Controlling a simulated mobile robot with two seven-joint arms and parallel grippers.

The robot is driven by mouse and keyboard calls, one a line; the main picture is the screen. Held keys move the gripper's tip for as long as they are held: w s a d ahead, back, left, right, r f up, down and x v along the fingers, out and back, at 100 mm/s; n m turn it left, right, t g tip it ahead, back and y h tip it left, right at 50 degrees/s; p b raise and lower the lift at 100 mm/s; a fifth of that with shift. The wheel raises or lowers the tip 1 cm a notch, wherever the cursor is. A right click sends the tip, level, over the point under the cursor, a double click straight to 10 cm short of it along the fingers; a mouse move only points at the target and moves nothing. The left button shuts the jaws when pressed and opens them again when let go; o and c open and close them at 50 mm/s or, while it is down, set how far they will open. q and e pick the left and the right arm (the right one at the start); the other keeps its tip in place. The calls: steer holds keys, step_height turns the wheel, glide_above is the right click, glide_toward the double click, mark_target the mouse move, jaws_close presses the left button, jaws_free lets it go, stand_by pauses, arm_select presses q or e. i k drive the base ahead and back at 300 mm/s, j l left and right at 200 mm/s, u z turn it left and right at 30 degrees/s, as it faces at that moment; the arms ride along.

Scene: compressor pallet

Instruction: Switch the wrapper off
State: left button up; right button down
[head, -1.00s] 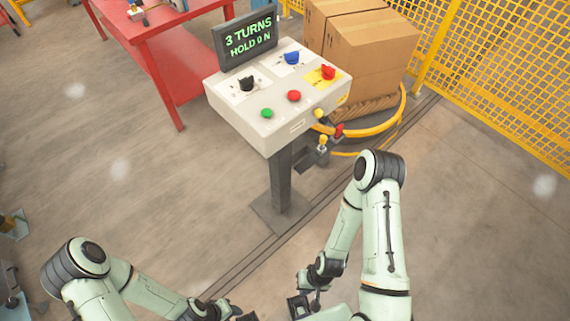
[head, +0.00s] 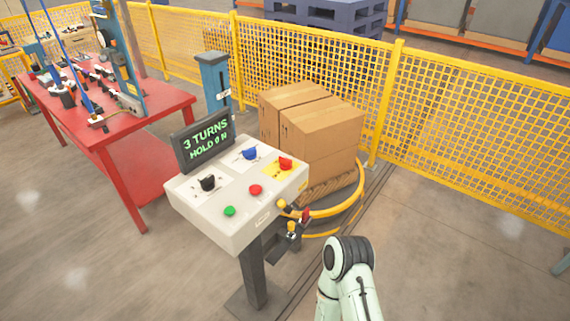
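The wrapper's control console (head: 190,202) stands on a grey post in the middle of the head view. Its top carries a black knob (head: 208,183), a blue knob (head: 250,153), a red knob (head: 285,163) on a yellow plate, a green button (head: 230,211) and a red button (head: 256,189). The display (head: 206,141) reads "3 TURNS" with a "HOLD" line in green below it. One of my arms shows at the bottom, right of the post. Neither gripper is in the frame.
Stacked cardboard boxes (head: 335,122) stand behind the console, with a yellow curved ring (head: 345,207) around their base. A red workbench (head: 140,130) with tools is at left. Yellow mesh fencing (head: 470,140) runs behind.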

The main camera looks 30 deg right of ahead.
mark_target(286, 164)
steer(key=l+u, duration=0.15)
steer(key=l, duration=0.35)
steer(key=l+u, duration=0.15)
steer(key=l, duration=0.4)
steer(key=k+l+u, duration=0.15)
steer(key=l, duration=0.35)
steer(key=l+u, duration=0.15)
steer(key=l, duration=0.35)
steer(key=k, duration=0.05)
